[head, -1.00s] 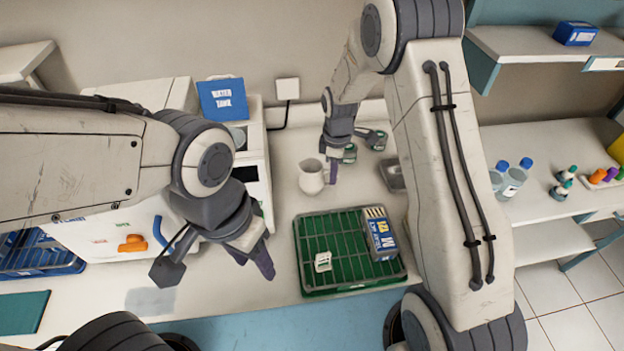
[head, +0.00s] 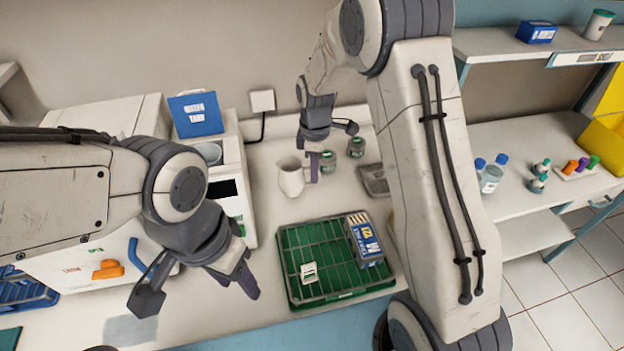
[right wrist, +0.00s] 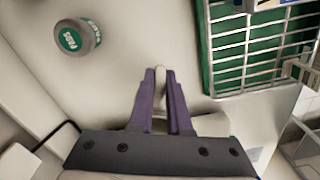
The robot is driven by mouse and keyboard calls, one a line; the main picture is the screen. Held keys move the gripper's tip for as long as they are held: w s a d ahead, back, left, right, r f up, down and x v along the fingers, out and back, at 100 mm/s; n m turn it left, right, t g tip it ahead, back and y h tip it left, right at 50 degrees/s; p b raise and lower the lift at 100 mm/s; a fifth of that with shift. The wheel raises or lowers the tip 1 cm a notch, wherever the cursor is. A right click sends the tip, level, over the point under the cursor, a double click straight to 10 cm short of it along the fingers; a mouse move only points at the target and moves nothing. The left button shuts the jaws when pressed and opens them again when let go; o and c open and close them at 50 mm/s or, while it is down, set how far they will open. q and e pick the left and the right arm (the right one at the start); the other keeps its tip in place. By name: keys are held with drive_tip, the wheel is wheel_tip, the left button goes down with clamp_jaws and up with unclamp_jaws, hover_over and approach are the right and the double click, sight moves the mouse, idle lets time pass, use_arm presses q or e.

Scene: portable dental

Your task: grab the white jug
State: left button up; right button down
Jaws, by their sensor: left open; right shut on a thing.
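The white jug (head: 291,178) stands upright over the counter behind the green rack, in the head view. My right gripper (head: 313,172) is at the jug's right side, shut on its handle. In the right wrist view, the purple fingers (right wrist: 160,78) close around a pale strip that looks like the handle. Most of the jug's body is hidden there behind the gripper. I cannot tell whether its base touches the counter. My left gripper (head: 248,284) is open and empty, in front of the white machine and left of the rack.
The green rack (head: 290,292) holds a blue-and-white box (head: 366,240) and a small white item.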

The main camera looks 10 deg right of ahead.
drive_tip(key=s+d+r+b, duration=0.2)
drive_tip(key=s+d+r, duration=0.4)
drive_tip(key=s+d, duration=0.1)
drive_tip(key=shift+s+d+r+b, duration=0.2)
drive_tip(key=shift+d+r+b, duration=0.15)
drive_tip(key=shift+d, duration=0.45)
drive_tip(key=shift+d, duration=0.1)
idle(0.5)
